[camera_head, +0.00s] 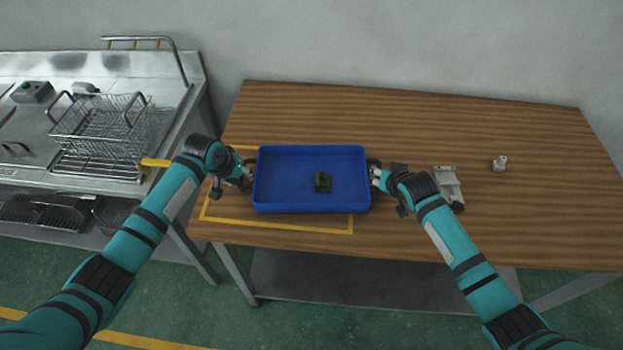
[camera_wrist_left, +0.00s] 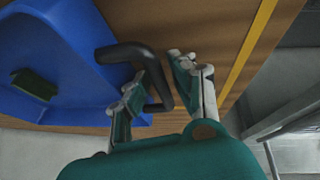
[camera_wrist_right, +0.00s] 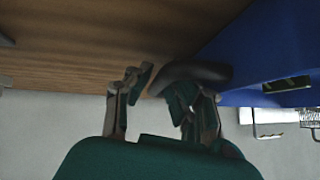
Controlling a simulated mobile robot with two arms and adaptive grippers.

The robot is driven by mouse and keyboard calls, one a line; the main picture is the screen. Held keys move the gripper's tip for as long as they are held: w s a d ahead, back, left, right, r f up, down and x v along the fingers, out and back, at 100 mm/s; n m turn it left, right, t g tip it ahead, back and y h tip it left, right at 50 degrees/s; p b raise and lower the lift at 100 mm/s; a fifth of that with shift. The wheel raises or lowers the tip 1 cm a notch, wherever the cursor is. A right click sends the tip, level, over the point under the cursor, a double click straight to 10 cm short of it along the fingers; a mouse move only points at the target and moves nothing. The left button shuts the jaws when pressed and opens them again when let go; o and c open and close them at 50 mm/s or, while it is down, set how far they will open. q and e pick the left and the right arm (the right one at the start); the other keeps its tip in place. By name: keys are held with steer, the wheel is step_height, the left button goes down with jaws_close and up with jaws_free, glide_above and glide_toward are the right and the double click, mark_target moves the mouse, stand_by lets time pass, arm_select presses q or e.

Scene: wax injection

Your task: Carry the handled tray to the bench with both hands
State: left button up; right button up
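The blue tray (camera_head: 290,180) is over the wooden bench (camera_head: 450,130), overlapping a yellow outline (camera_head: 215,205) and reaching past its right side. A small dark green part (camera_head: 322,181) lies in the tray. My left gripper (camera_head: 248,172) is at the tray's left end; in the left wrist view its fingers (camera_wrist_left: 158,88) stand apart on either side of the black handle (camera_wrist_left: 125,52). My right gripper (camera_head: 377,175) is at the right end; in the right wrist view its fingers (camera_wrist_right: 160,92) are apart beside the other black handle (camera_wrist_right: 192,74), one finger overlapping it.
A grey metal fixture (camera_head: 448,187) lies on the bench just right of my right gripper. A small pale part (camera_head: 499,163) stands further right. A steel sink counter (camera_head: 25,120) with a wire basket (camera_head: 105,125) is at the left. The right of the bench is mostly clear.

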arm_select(q)
jaws_close()
arm_select(e)
jaws_close()
arm_select(q)
steer(key=shift+r, duration=0.1)
